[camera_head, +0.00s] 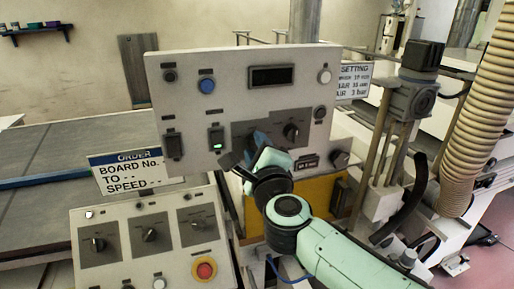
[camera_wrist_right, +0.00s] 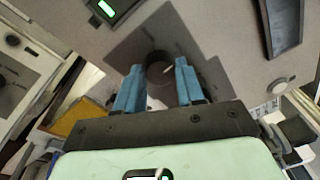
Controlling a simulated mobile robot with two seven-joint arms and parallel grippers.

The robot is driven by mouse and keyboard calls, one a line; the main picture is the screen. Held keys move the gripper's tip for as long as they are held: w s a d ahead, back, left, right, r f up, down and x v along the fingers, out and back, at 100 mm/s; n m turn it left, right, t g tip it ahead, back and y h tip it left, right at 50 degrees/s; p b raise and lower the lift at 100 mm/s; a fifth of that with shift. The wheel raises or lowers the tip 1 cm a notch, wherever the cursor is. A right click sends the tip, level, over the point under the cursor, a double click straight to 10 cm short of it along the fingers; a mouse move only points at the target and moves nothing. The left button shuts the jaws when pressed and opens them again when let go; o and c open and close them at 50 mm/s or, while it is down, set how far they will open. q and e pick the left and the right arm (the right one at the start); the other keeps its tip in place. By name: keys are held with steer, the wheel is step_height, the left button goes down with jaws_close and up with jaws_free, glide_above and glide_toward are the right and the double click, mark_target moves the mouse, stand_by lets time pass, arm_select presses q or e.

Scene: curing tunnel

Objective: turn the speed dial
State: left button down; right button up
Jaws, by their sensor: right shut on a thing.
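The dial (camera_wrist_right: 160,70) is a dark round knob on a dark square plate on the upright grey control panel (camera_head: 225,105). In the head view my right gripper (camera_head: 257,146) reaches the panel and hides this dial. In the right wrist view the blue fingers of my right gripper (camera_wrist_right: 160,84) stand on either side of the knob, shut on it. A second dark knob (camera_head: 291,131) sits on its own plate to the right. No label naming the speed dial is readable. My left gripper is not in view.
A lit green rocker switch (camera_head: 217,140) is left of the gripper. A lower console (camera_head: 150,235) carries several knobs and a red button (camera_head: 205,270). An order card (camera_head: 125,172) stands at left; a settings sign (camera_head: 353,80) is at right. A ribbed hose (camera_head: 478,130) hangs far right.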

steer(key=n+p, duration=0.1)
steer(key=n, duration=0.5)
steer(key=shift+t, duration=0.3)
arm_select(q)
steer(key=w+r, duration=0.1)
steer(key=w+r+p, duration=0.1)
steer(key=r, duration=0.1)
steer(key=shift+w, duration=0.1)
arm_select(e)
steer(key=n, duration=0.3)
steer(key=n+y, duration=0.1)
steer(key=n, duration=0.3)
steer(key=shift+d+f, duration=0.1)
steer(key=shift+f, duration=0.1)
steer(key=shift+n, duration=0.3)
steer(key=o, duration=1)
steer(key=shift+o, duration=0.2)
steer(key=shift+s, duration=0.1)
